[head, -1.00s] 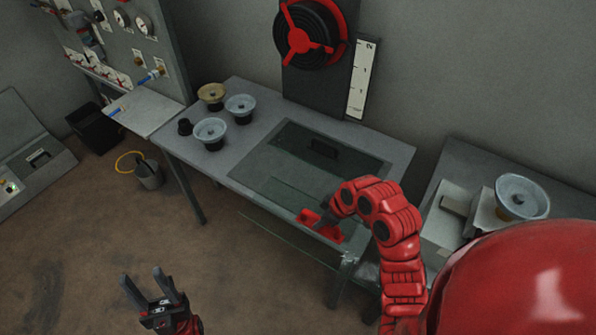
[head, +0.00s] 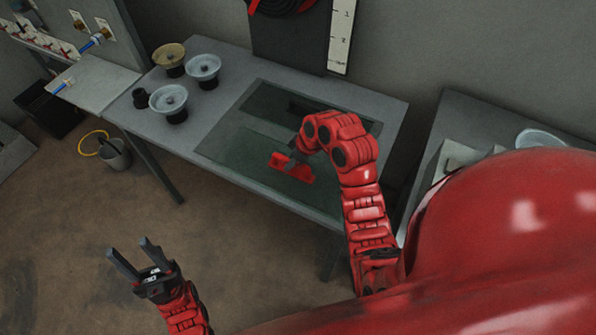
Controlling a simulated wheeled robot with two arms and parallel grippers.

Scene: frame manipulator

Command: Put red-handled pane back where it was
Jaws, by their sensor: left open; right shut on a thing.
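The pane (head: 238,151) is a greenish see-through sheet with a red handle (head: 293,169). My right gripper (head: 291,160) is shut on that handle. The pane appears over the front part of the dark rectangular opening (head: 262,99) in the grey table. I cannot tell whether it rests in the opening or hangs just above it. A dark handle-like shape (head: 303,107) shows at the back of the opening, partly hidden by my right arm. My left gripper (head: 127,262) is open and empty, over the floor in front of the table.
A white ruler (head: 342,38) hangs behind. A side table (head: 470,115) is at the right. A bucket (head: 115,153) stands on the floor.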

